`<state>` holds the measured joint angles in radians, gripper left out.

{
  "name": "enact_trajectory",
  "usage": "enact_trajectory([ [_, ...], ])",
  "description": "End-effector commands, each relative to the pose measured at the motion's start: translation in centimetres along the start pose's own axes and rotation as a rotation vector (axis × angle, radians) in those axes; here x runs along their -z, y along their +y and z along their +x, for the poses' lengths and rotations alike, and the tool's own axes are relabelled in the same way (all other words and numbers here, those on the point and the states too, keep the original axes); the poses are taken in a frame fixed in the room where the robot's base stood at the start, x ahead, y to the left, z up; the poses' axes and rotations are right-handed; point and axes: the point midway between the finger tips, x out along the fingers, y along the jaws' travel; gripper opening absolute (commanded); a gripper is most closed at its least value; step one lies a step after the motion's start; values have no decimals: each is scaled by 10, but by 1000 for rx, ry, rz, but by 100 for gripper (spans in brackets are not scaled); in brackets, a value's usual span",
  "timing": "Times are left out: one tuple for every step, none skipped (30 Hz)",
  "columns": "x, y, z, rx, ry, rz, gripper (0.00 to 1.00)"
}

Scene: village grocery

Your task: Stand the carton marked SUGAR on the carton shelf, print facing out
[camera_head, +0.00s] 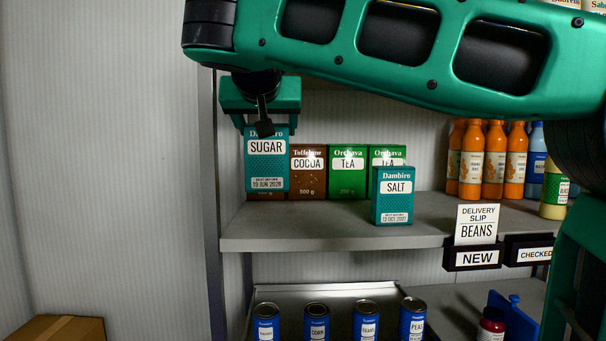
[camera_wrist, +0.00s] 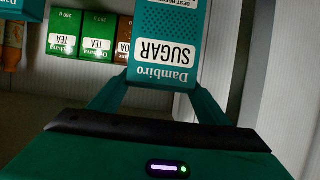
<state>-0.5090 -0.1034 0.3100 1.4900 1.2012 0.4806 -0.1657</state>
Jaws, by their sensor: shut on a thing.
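The teal carton marked SUGAR (camera_head: 267,172) is upright at the left end of the carton shelf (camera_head: 300,231), print facing out. My gripper (camera_head: 266,127) is shut on the top of it from above. In the wrist view the SUGAR carton (camera_wrist: 167,45) sits between the fingers of my gripper (camera_wrist: 160,92), upside down in that picture. Whether its base touches the shelf board I cannot tell.
A brown COCOA carton (camera_head: 308,173) stands close to its right, then green TEA cartons (camera_head: 347,174). A teal SALT carton (camera_head: 392,197) stands forward near the shelf edge. The shelf's left post (camera_head: 211,200) is close. Orange bottles (camera_head: 471,160) stand further right.

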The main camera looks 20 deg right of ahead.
Motion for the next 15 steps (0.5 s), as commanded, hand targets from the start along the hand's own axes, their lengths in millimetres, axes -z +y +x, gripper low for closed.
enact_trajectory([
  [-2,9,11,-6,1,1,25],
  [-4,13,16,-6,1,0,25],
  [-5,17,25,-6,0,2,25],
  [-7,20,31,-6,1,0,25],
  [-8,24,36,-5,1,1,25],
  [-11,28,44,-5,0,1,25],
  [-12,31,50,-5,0,1,25],
  [-13,35,55,-6,0,2,25],
  [-14,38,62,-5,0,2,25],
  [-16,41,67,-4,0,2,25],
  [-16,43,71,-5,1,2,25],
  [-18,46,76,-4,1,2,25],
  [-18,48,79,-4,1,3,25],
  [-19,49,81,-4,1,3,25],
  [-19,50,84,-2,1,3,25],
])
